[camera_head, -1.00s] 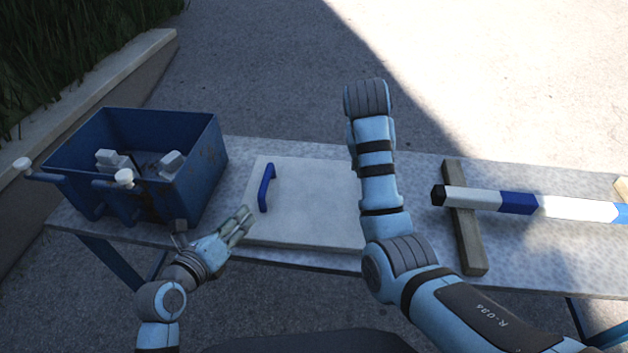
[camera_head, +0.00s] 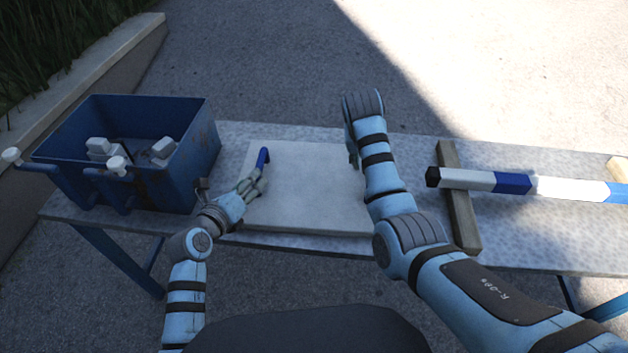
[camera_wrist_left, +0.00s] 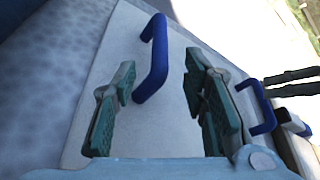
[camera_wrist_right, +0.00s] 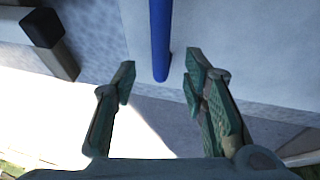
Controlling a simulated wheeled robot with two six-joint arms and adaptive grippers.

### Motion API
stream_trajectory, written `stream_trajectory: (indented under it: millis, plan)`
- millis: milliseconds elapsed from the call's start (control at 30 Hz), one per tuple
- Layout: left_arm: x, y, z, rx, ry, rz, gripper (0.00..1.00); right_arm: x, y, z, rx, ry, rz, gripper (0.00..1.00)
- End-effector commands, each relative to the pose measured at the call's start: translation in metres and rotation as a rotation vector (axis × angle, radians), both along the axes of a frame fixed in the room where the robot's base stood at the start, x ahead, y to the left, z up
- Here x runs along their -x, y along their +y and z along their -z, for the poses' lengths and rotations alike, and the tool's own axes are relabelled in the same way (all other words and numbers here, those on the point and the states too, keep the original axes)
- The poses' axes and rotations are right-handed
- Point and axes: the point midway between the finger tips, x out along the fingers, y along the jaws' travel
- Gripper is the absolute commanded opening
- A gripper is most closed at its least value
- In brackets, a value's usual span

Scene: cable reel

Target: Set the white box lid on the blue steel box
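The white lid (camera_head: 310,200) lies flat on the table, right of the open blue steel box (camera_head: 205,165). Its left blue handle (camera_head: 263,157) stands beside my left gripper (camera_head: 257,180). In the left wrist view that handle (camera_wrist_left: 154,65) rises ahead and between the open fingers (camera_wrist_left: 160,85), with no grip on it. My right gripper is mostly hidden behind my right arm in the head view. In the right wrist view its open fingers (camera_wrist_right: 158,78) stand on either side of the other blue handle (camera_wrist_right: 160,40); I see no closing contact.
Grey objects (camera_head: 160,150) lie inside the box. White-tipped blue handles (camera_head: 117,165) stick out from its front. A striped bar (camera_head: 512,184) rests across a wooden block (camera_head: 456,205) on the right of the speckled table (camera_head: 400,150).

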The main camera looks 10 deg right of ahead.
Motion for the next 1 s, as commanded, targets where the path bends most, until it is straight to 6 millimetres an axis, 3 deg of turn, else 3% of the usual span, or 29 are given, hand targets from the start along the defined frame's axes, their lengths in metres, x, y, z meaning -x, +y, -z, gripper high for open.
stream_trajectory:
  millis: [100, 300, 667, 733, 933, 1000]
  plan:
    - [-0.021, -0.009, 0.007, 0.002, 0.001, 0.001, 0.4, -0.007, -0.006, 0.021, 0.001, 0.004, 0.0, 0.4]
    - [-0.044, -0.019, 0.015, 0.001, -0.001, 0.002, 0.4, -0.017, -0.012, 0.045, 0.001, 0.001, 0.0, 0.4]
    - [-0.05, -0.021, 0.018, 0.0, 0.0, 0.001, 0.4, -0.02, -0.014, 0.052, -0.001, 0.0, 0.001, 0.4]
    - [-0.05, -0.021, 0.018, 0.0, 0.0, 0.001, 0.33, -0.02, -0.014, 0.052, -0.001, 0.0, 0.001, 0.33]
    - [-0.05, -0.021, 0.018, 0.0, 0.0, 0.001, 0.01, -0.02, -0.014, 0.052, -0.001, 0.0, 0.0, 0.01]
    - [-0.05, -0.021, 0.018, 0.0, 0.0, 0.001, 0.0, -0.02, -0.014, 0.052, -0.001, 0.0, 0.0, 0.0]
